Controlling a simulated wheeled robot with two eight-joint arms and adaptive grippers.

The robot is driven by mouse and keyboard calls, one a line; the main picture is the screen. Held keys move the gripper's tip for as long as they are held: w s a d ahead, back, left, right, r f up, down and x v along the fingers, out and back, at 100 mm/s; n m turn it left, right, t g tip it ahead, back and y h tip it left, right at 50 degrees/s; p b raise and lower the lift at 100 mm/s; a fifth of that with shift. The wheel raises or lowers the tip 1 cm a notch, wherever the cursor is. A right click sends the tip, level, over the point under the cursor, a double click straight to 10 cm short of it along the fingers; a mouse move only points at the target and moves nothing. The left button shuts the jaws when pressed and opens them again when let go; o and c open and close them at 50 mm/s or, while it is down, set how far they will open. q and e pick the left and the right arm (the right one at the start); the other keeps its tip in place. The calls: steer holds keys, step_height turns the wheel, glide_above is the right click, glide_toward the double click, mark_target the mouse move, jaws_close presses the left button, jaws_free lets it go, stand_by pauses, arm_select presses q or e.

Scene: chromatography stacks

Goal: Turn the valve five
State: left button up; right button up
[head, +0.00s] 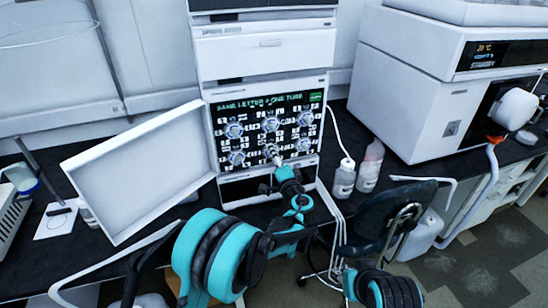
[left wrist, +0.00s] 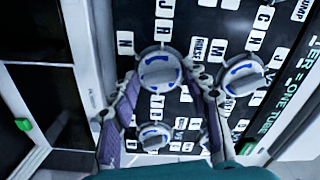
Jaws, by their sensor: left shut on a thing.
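The valve panel (head: 321,134) is an upright black face with several round white-and-grey knobs in two rows, under a green text line. My left gripper (head: 273,154) reaches the bottom middle knob (head: 271,148) from the front. In the left wrist view my left gripper (left wrist: 162,76) has one finger on each side of this knob (left wrist: 160,68), shut on it. The knob has a blue curved mark on its face. The valve numbers are too small to read. My right gripper is not in view.
A neighbouring knob (left wrist: 243,75) and another knob (left wrist: 153,137) sit close to the fingers. An open white door (head: 140,170) stands left of the panel. Two bottles (head: 344,178) (head: 370,165) stand at its right. A white instrument (head: 410,90) is further right.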

arm_select(q)
steer(key=m+b, duration=0.1)
steer(key=m, duration=0.8)
steer(key=shift+m, duration=0.3)
stand_by(0.4)
steer(key=o, duration=0.8)
steer(key=shift+s, duration=0.1)
steer(key=v, duration=1.2)
